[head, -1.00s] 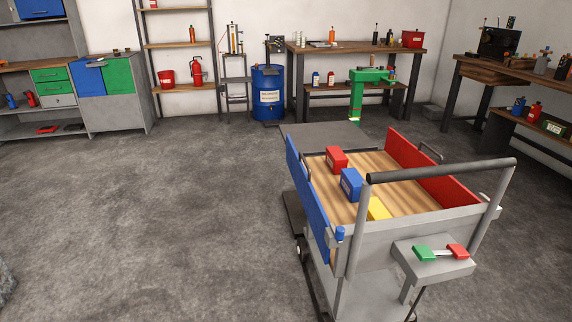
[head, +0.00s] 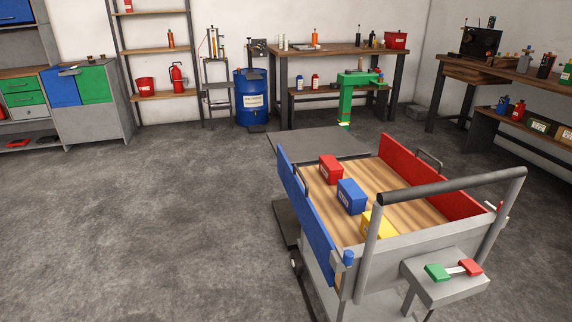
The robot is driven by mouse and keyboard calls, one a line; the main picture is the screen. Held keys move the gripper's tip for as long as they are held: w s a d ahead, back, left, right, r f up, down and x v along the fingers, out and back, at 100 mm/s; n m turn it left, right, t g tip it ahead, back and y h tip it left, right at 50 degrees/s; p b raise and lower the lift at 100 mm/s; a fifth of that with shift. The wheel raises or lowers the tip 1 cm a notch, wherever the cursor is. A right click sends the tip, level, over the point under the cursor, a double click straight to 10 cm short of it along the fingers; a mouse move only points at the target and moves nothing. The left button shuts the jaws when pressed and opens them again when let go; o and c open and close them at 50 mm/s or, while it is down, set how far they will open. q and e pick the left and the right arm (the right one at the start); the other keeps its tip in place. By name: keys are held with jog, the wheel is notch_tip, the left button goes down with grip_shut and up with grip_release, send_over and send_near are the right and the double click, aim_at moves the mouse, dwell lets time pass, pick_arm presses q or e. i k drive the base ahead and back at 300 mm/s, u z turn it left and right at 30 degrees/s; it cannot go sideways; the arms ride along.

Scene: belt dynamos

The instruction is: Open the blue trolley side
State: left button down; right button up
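The trolley has a blue side panel (head: 305,212) on its left, standing upright along the wooden deck (head: 385,190). A small blue latch piece (head: 347,258) sits at the near end of that panel. A red side panel (head: 428,176) stands upright on the opposite side. On the deck lie a red box (head: 331,170), a blue box (head: 351,196) and a yellow box (head: 374,225). A grey push handle (head: 450,187) rises at the near end. Neither of my grippers shows in the head view.
A grey shelf on the trolley's near end carries a green block (head: 437,272) and a red block (head: 470,267). A blue drum (head: 252,98), a green stand (head: 352,95) and workbenches line the back wall. The floor left of the trolley is clear.

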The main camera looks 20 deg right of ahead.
aim_at(322, 244)
jog(key=i, duration=3.7)
jog(key=z, duration=3.85)
